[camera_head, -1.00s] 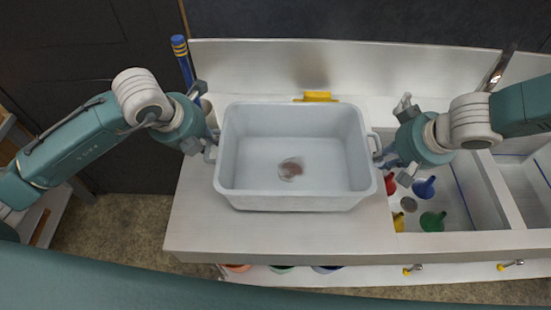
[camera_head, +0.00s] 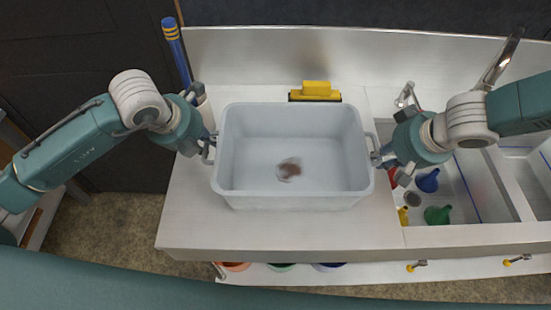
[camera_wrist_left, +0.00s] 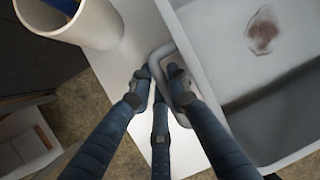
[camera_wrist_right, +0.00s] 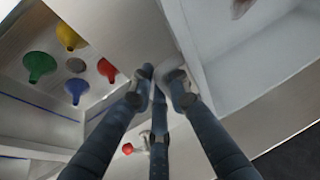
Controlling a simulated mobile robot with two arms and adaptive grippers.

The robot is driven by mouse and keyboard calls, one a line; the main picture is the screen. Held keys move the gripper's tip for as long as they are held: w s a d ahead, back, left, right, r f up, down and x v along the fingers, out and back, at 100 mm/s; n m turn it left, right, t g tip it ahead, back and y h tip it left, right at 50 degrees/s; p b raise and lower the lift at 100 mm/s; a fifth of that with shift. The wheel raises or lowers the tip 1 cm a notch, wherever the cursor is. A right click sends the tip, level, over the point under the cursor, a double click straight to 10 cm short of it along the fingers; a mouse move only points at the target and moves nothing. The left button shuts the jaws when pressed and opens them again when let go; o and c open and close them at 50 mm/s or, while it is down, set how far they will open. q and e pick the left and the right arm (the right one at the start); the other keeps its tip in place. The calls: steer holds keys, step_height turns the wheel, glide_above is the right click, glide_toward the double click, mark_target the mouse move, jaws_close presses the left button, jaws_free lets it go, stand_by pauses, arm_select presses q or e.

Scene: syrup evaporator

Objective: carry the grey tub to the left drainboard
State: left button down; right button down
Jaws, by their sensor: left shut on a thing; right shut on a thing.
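The grey tub (camera_head: 292,185) is level, over the left drainboard (camera_head: 205,228). A brown stain marks its floor. My left gripper (camera_head: 208,145) is shut on the handle at the tub's left end; the left wrist view shows the fingers (camera_wrist_left: 163,78) around that handle. My right gripper (camera_head: 380,156) is shut on the handle at the right end, partly hidden by the hand; its fingers also show in the right wrist view (camera_wrist_right: 160,80). I cannot tell whether the tub's underside touches the drainboard.
A yellow-topped brush or squeegee (camera_head: 317,91) lies behind the tub. A blue-handled tool (camera_head: 176,50) stands in a pale holder (camera_wrist_left: 92,22) at the back left. The basin at right holds coloured funnels (camera_head: 437,214). Bare drainboard shows in front of the tub.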

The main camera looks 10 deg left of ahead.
arm_select(q)
steer(key=c, duration=1.8)
jaws_free()
steer(key=shift+f, duration=0.1)
steer(key=shift+c, duration=0.2)
arm_select(e)
steer(key=c, duration=1.8)
jaws_free()
steer(key=shift+a, duration=0.1)
steer(key=shift+c, duration=0.2)
arm_select(q)
steer(key=shift+o, duration=0.9)
arm_select(e)
steer(key=shift+o, duration=0.9)
steer(key=shift+s, duration=0.1)
arm_select(q)
steer(key=shift+s, duration=0.15)
arm_select(e)
steer(key=shift+r, duration=0.1)
arm_select(q)
steer(key=v, duration=1.2)
arm_select(e)
steer(key=v, duration=1.2)
